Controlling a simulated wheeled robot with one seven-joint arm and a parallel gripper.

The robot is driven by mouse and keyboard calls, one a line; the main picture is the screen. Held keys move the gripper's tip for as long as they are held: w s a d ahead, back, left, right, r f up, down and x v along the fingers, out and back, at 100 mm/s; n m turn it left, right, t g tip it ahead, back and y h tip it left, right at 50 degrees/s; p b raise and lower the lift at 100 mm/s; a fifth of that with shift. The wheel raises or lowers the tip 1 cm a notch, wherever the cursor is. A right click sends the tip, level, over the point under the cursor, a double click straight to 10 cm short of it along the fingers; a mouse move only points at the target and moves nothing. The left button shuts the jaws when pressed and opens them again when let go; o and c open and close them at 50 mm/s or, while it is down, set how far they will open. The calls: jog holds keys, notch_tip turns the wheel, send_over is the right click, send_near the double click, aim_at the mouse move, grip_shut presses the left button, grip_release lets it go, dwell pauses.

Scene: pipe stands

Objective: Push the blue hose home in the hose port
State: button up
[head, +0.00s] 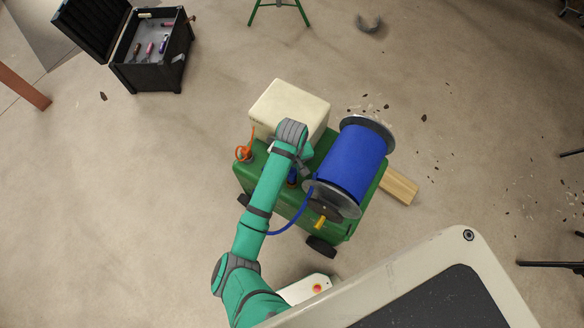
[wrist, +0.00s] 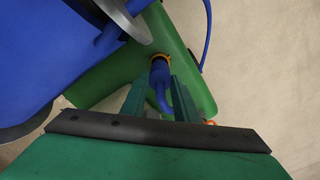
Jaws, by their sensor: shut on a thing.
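The blue hose (wrist: 163,98) is between the two fingers of my gripper (wrist: 170,80), which is shut on it. The hose's dark blue end meets a yellow-brass ring, the hose port (wrist: 161,56), on the green cart. The end is lined up with the ring; I cannot tell how deep it sits. In the head view a loop of the blue hose (head: 291,222) hangs over the cart's near side, running from the blue reel (head: 350,160). My arm hides most of the gripper there, above the middle of the green cart (head: 247,176).
A cream box (head: 288,104) stands on the cart behind my wrist, and an orange hook-like piece (head: 243,153) is at its left. The reel's flange is close on the right. An open black toolbox (head: 150,60) stands far left. Floor left of the cart is clear.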

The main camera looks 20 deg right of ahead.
jog(key=shift+f, duration=1.5)
grip_shut()
jog(key=o, duration=1.2)
grip_release()
jog(key=shift+o, duration=0.2)
jog(key=shift+r, duration=0.1)
jog(key=shift+r, duration=2.4)
notch_tip(320, 180, up, 11)
jog(key=shift+f, duration=0.1)
